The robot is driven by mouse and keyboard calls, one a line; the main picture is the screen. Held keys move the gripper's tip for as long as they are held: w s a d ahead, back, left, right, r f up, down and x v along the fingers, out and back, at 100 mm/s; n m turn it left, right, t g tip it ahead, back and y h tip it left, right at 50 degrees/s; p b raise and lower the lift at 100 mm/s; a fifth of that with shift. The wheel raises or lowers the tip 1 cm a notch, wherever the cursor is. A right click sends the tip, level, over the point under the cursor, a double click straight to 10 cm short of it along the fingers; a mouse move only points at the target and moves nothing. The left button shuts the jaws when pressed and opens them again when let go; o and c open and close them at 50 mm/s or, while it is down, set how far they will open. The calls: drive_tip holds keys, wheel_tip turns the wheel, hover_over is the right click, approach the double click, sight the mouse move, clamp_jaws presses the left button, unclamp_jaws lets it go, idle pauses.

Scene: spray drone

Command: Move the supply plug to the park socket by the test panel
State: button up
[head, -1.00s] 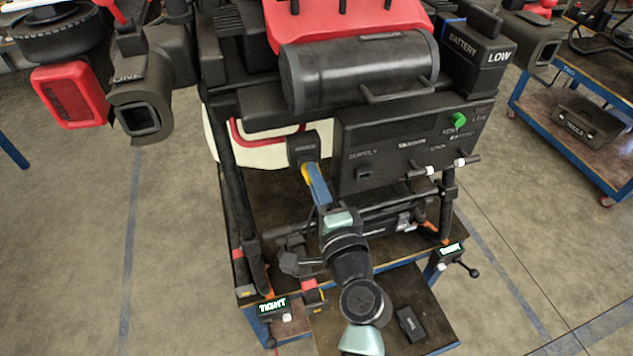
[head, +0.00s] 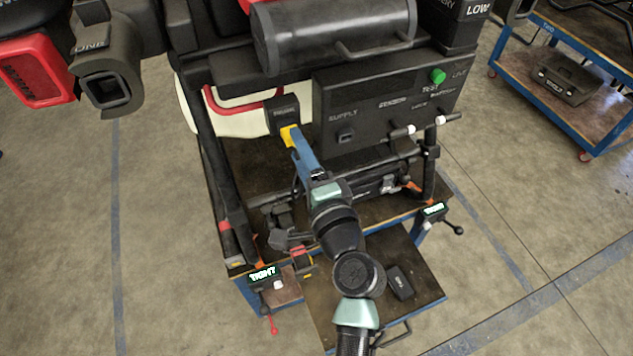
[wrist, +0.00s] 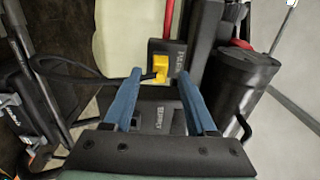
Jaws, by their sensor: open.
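The supply plug is a small yellow plug (head: 290,135) at the lower front of a black socket block (head: 282,110), left of the test panel. In the wrist view the yellow plug (wrist: 158,68) sits against the block (wrist: 170,50), and a black cable runs left from it. My gripper (wrist: 158,76) is open. Its two blue fingers point at the plug, one on each side in that view, with no visible contact. In the head view my gripper (head: 296,142) partly hides the plug. A dark square opening (head: 346,134) marked SUPPLY is on the test panel (head: 385,100); I cannot tell whether it is the park socket.
A black cylinder (head: 335,35) with a handle is above the panel. Dark frame legs (head: 212,165) stand left of my arm, and a clamp rod (head: 425,125) crosses the panel's lower right. The workbench (head: 240,165) lies below. A tool cart (head: 560,80) is at the right.

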drive_tip(key=b+v, duration=0.2)
drive_tip(key=v, duration=0.8)
drive_tip(key=shift+s, duration=0.25)
drive_tip(key=shift+r, duration=0.1)
